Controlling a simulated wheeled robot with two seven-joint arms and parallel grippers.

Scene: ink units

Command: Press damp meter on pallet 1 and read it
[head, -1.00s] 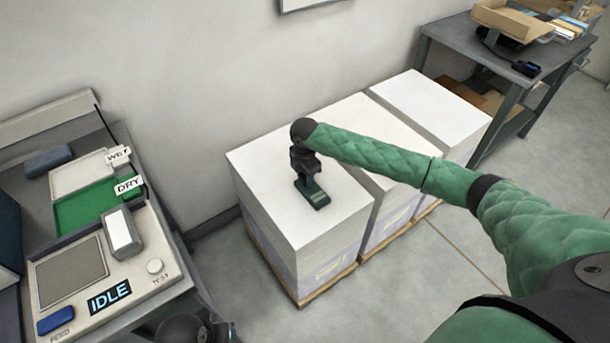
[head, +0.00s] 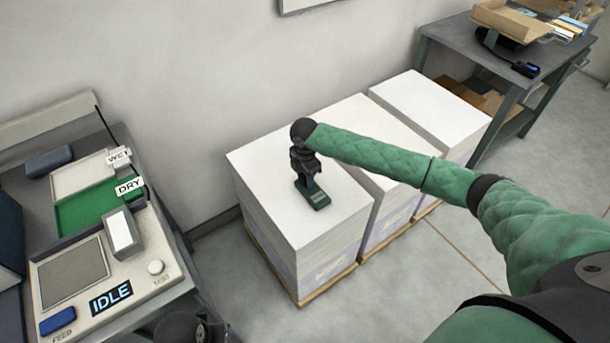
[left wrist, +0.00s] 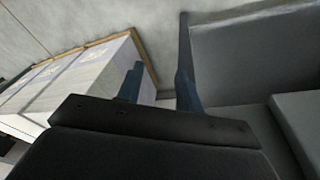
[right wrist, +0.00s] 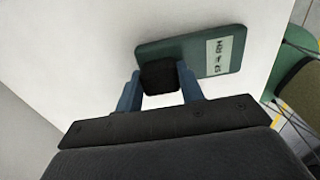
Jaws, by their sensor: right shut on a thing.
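The damp meter (head: 318,199) is a dark green flat block with a black grip. It sits on the white top of the nearest, leftmost paper stack (head: 270,160), on a wooden pallet (head: 322,288). My right gripper (head: 308,180) points down and is shut on the meter's black grip. In the right wrist view, the fingers (right wrist: 160,88) clasp the black grip, and the meter's green body (right wrist: 190,45) lies against the white paper. Its pale display (right wrist: 217,57) shows small dark characters that I cannot read surely. My left gripper (left wrist: 155,90) is open and empty in the left wrist view.
Two more paper stacks stand right of the first. At left, a bench holds a console (head: 140,262) reading IDLE, a green tray (head: 85,212) marked DRY and a pale tray (head: 80,178) marked WET. A grey table (head: 455,40) stands at the back right.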

